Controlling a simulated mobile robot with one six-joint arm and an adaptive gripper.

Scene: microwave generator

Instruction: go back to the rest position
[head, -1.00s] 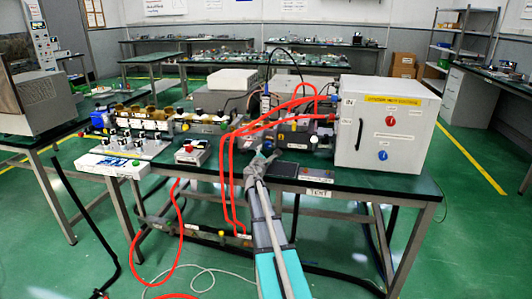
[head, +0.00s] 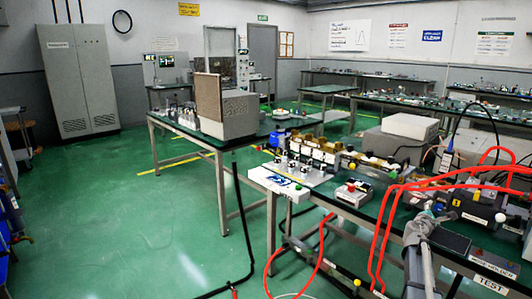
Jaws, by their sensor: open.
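My gripper (head: 430,212) is the grey end of my arm at the lower right of the head view. It is over the front part of the green-topped test bench, beside a dark flat panel (head: 449,241). It is small in the picture, and no object shows held in it. The jaws are open. Red hoses (head: 384,215) loop close to its left and behind it.
The bench (head: 343,208) carries a white control box (head: 283,184), a small meter box (head: 353,192) and a row of brass-coloured waveguide parts (head: 312,146). Another bench with a beige cabinet (head: 236,113) stands behind. Open green floor (head: 120,225) lies to the left.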

